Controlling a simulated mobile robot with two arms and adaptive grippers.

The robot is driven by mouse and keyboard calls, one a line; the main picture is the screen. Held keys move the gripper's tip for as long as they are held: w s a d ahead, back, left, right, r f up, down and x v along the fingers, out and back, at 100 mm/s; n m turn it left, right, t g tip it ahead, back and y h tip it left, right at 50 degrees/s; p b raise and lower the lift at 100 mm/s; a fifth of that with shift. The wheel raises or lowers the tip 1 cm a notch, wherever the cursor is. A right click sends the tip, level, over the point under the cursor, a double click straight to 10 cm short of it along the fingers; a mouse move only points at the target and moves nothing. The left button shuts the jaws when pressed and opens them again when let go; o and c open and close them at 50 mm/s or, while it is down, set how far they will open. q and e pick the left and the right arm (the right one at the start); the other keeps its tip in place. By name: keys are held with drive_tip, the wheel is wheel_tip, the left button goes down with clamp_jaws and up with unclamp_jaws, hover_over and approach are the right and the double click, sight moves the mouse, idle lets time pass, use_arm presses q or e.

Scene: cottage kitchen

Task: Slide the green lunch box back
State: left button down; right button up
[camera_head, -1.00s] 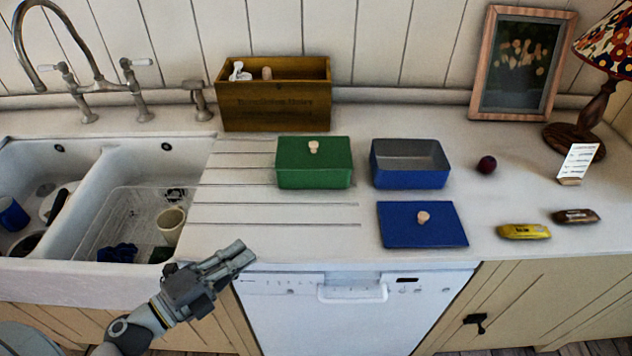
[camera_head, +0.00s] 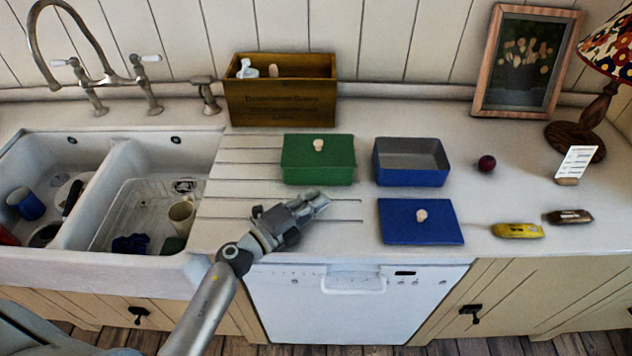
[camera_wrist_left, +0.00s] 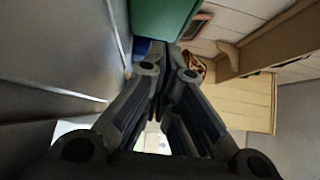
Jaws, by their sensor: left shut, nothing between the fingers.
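The green lunch box (camera_head: 318,164) stands on the countertop with its lid on and a light round knob on top. It is in front of the wooden box. My left gripper (camera_head: 322,198) is shut and empty, just in front of the lunch box at its near side; a small gap seems to lie between them. In the left wrist view the shut fingers (camera_wrist_left: 170,78) point toward the green lunch box (camera_wrist_left: 160,18), which fills the top middle. I cannot tell whether they touch. My right gripper is not in view.
A wooden box (camera_head: 282,100) stands behind the lunch box, with a narrow strip of counter between. To the right are an open blue box (camera_head: 411,178) and its blue lid (camera_head: 440,232). The sink (camera_head: 75,245) lies at left. A plum (camera_head: 487,163) and two bars lie farther right.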

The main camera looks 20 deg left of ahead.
sight(316, 162)
use_arm(q)
drive_tip(key=w, duration=0.2)
drive_tip(key=w+a, duration=0.1)
drive_tip(key=w, duration=0.1)
drive_tip(key=shift+w, duration=0.1)
drive_tip(key=w, duration=0.2)
drive_tip(key=w+a+b, duration=0.1)
drive_tip(key=w, duration=0.2)
drive_tip(key=w+a+b, duration=0.1)
drive_tip(key=w, duration=0.1)
drive_tip(key=shift+w+f, duration=0.1)
drive_tip(key=shift+w, duration=0.1)
drive_tip(key=shift+w+a, duration=0.15)
drive_tip(key=shift+w, duration=0.15)
